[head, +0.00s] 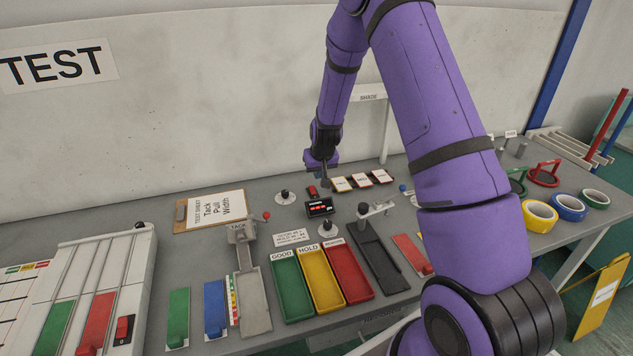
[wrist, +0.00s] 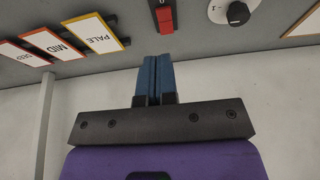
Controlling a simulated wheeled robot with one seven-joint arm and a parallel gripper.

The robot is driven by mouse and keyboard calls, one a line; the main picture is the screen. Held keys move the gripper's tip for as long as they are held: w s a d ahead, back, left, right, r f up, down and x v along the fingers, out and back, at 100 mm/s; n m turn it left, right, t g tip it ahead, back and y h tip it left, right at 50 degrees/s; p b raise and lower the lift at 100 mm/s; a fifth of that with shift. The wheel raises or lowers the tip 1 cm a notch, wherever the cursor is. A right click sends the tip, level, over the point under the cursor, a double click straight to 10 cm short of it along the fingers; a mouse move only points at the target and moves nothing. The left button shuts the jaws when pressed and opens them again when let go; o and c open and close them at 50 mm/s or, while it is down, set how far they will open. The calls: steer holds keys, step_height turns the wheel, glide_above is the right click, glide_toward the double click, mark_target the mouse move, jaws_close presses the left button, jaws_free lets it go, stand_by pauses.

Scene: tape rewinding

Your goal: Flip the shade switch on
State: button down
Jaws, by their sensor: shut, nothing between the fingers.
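A small switch with a red rocker on a dark base (head: 312,191) lies on the bench below the SHADE sign. It also shows at the top of the wrist view (wrist: 165,17), partly cut off by the picture edge. I cannot tell which way its rocker is set. My gripper (head: 326,186) points down close to the switch. In the wrist view its two blue fingers (wrist: 156,57) are together with nothing between them, and their tips appear just beside the switch. Whether they touch it is unclear.
Shade cards marked PALE (wrist: 94,34), MID (wrist: 54,44) and a third lie right of the switch in the head view. A dial knob (head: 285,196) stands to its left, and a red digital display (head: 320,208) in front. A white SHADE frame (head: 385,130) rises behind.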

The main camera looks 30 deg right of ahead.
mark_target(310, 189)
steer(key=v, duration=0.6)
steer(key=shift+s+r, duration=0.15)
steer(key=shift+s, duration=0.1)
steer(key=shift+a, duration=0.15)
steer(key=shift+w+a, duration=0.5)
steer(key=shift+w, duration=0.25)
steer(key=x, duration=1.4)
steer(key=shift+w+d+r, duration=0.1)
steer(key=shift+w+r, duration=0.05)
steer(key=shift+w, duration=0.2)
steer(key=shift+t, duration=0.3)
